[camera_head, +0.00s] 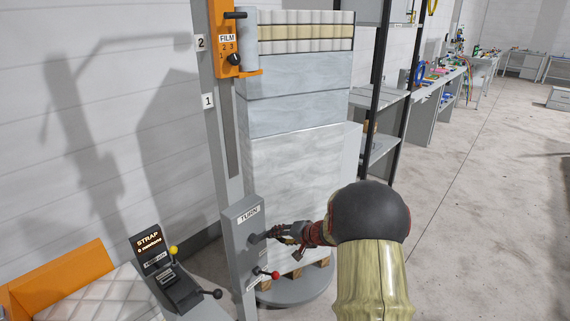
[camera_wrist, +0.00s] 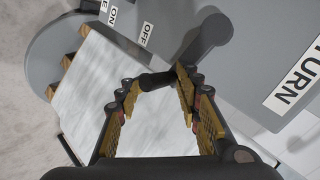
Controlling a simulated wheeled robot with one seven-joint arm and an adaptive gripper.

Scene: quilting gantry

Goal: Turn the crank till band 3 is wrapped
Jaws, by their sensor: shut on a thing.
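The crank (camera_wrist: 207,32) sits on the grey post face labelled TURN (camera_head: 243,222). Its black handle (camera_wrist: 158,80) lies between my fingertips in the wrist view. My gripper (camera_head: 281,233) is shut on this handle, and it also shows in the wrist view (camera_wrist: 162,79). The orange film carriage (camera_head: 228,38) is high on the mast, level with and above the number 2 plate (camera_head: 201,43). The stacked load (camera_head: 295,160) has pale film over its lower and middle parts. Its top layer (camera_head: 305,32) shows white and tan rolls. No number 3 plate shows on the mast.
A red-knobbed lever (camera_head: 275,275) is below the crank, near my gripper. ON and OFF labels (camera_wrist: 146,34) show in the wrist view. A STRAP console (camera_head: 165,272) with a yellow knob stands at the left. Shelving (camera_head: 385,95) is behind the load. The floor at right is clear.

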